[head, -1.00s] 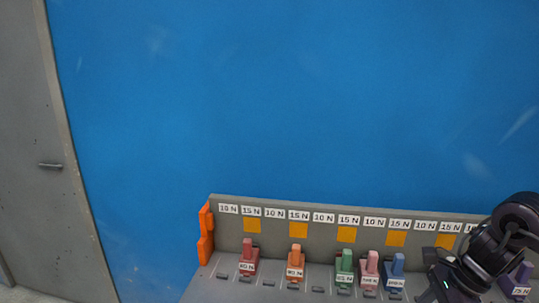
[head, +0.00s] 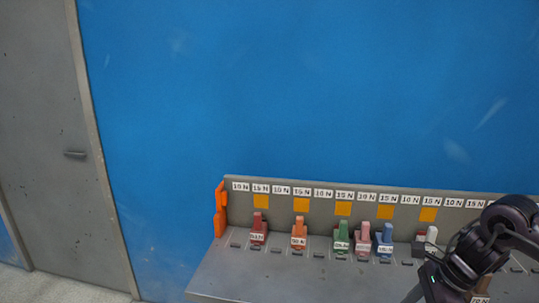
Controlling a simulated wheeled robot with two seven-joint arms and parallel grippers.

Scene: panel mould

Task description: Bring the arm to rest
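My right arm comes in at the lower right of the head view. Its dark wrist and gripper (head: 428,284) hang over the front of a grey bench (head: 270,276). The fingertips are small and partly hidden, so I cannot tell whether they are open or shut. I see no block clearly held. My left gripper is not in view. A row of labelled blocks stands upright on the bench: red (head: 258,228), orange (head: 299,231), green (head: 341,239), pink (head: 363,236) and blue (head: 383,240). A white block (head: 431,235) stands close behind my arm, partly hidden.
The bench has a back panel with white force labels and orange squares (head: 343,208), and an orange end bracket (head: 220,210) at its left. A blue wall (head: 300,90) stands behind. A grey door (head: 40,130) is at the left. The bench front left of my arm is clear.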

